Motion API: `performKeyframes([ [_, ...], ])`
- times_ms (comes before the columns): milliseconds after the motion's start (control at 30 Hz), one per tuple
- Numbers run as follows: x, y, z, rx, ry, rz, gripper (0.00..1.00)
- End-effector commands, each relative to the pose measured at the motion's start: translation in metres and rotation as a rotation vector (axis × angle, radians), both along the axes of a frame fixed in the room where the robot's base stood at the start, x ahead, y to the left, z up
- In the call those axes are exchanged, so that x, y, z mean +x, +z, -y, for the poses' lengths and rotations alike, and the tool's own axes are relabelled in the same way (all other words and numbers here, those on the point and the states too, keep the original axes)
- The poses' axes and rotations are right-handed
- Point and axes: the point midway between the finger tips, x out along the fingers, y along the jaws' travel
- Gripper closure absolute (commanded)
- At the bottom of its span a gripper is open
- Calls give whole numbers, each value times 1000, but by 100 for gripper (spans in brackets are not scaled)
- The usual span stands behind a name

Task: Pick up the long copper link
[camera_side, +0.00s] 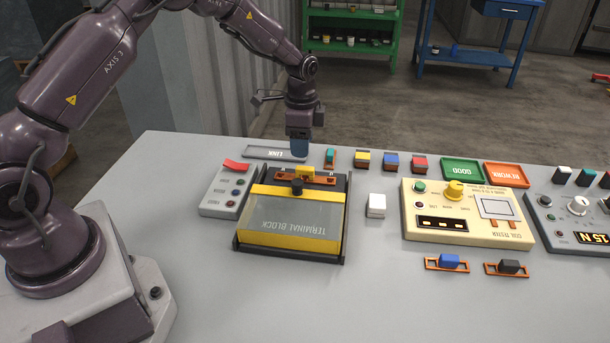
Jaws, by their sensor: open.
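My gripper (300,147), with blue fingertips, points down over the right end of the grey tray marked LINK (262,153). It is open, and I see nothing held in it. The visible part of the tray looks bare; its right end is partly hidden by the gripper. The terminal block (290,220) is in front of the gripper, with a grey lid and yellow bands. An orange-copper strip (323,181) lies at its back edge, under a yellow piece (306,175) and near a black knob (297,187). I cannot tell whether this strip is the long copper link.
A grey switch box (222,197) with a red lever stands left of the block. A white cube (376,206) and a cream coil tester (440,222) are to its right. Small coloured blocks and the GOOD (462,170) and REWORK (507,174) trays line the back.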

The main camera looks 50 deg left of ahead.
Motion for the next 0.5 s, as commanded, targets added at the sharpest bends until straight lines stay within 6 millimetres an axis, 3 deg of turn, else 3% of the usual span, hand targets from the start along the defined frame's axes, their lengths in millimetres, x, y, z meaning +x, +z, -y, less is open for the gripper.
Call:
performKeyframes([
  [100, 0, -20, 0, -1, 0, -2, 51],
  [333, 1, -36, 1, 0, 1, 0, 51],
  [500, 7, -62, 2, 0, 0, -1, 51],
])
